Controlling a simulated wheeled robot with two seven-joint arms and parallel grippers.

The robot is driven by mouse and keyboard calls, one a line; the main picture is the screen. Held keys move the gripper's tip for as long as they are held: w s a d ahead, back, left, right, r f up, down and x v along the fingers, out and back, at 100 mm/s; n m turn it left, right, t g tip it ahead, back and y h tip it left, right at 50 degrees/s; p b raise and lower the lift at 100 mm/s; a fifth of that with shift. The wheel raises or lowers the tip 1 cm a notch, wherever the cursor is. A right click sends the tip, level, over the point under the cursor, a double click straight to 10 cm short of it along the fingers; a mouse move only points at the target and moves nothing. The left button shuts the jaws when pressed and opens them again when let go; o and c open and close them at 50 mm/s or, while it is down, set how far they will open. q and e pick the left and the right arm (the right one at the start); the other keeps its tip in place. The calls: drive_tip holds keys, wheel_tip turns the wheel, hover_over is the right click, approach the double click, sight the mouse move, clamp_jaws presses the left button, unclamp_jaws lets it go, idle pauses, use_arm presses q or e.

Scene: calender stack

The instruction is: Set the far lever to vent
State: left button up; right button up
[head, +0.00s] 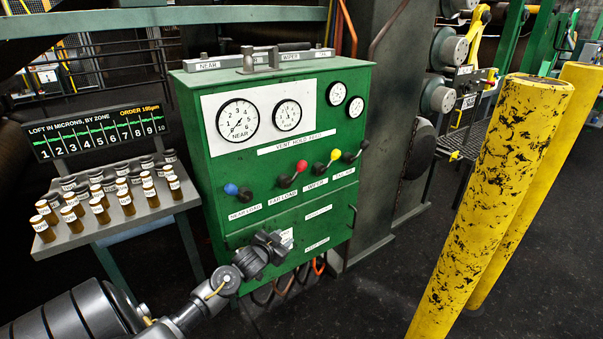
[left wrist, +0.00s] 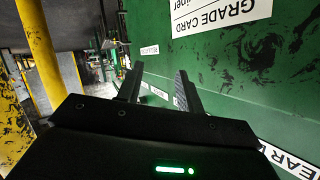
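The green cabinet (head: 215,150) carries a row of levers with labels below them. The far load lever (head: 301,168), with a red knob, is second from the left and tilts up to the right. Its label (head: 282,198) seems to read FAR LOAD. My left gripper (head: 279,243) is in front of the cabinet's lower part, below the levers and apart from the red knob. In the left wrist view my left gripper (left wrist: 160,75) has its two fingers apart with nothing between them. The wrist view shows no lever. My right gripper is not in view.
A blue-knobbed lever (head: 231,189) leans left; a yellow-knobbed lever (head: 335,155) and a dark-knobbed lever (head: 364,145) lean right. A shelf (head: 75,241) of small brown bottles stands at left. Yellow posts (head: 500,190) stand at right. A grade card (left wrist: 215,15) is on the panel.

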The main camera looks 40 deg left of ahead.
sight(299, 168)
use_arm(q)
wheel_tip(299, 168, up, 22)
drive_tip(key=w+m+t, duration=0.1)
drive_tip(key=t, duration=0.3)
drive_tip(key=w, duration=0.3)
drive_tip(key=w+a, duration=0.1)
drive_tip(key=w, duration=0.3)
drive_tip(key=w+p, duration=0.1)
drive_tip(key=w, duration=0.3)
drive_tip(key=shift+a+f, duration=0.15)
drive_tip(key=shift+a, duration=0.05)
drive_tip(key=shift+c, duration=0.5)
clamp_jaws()
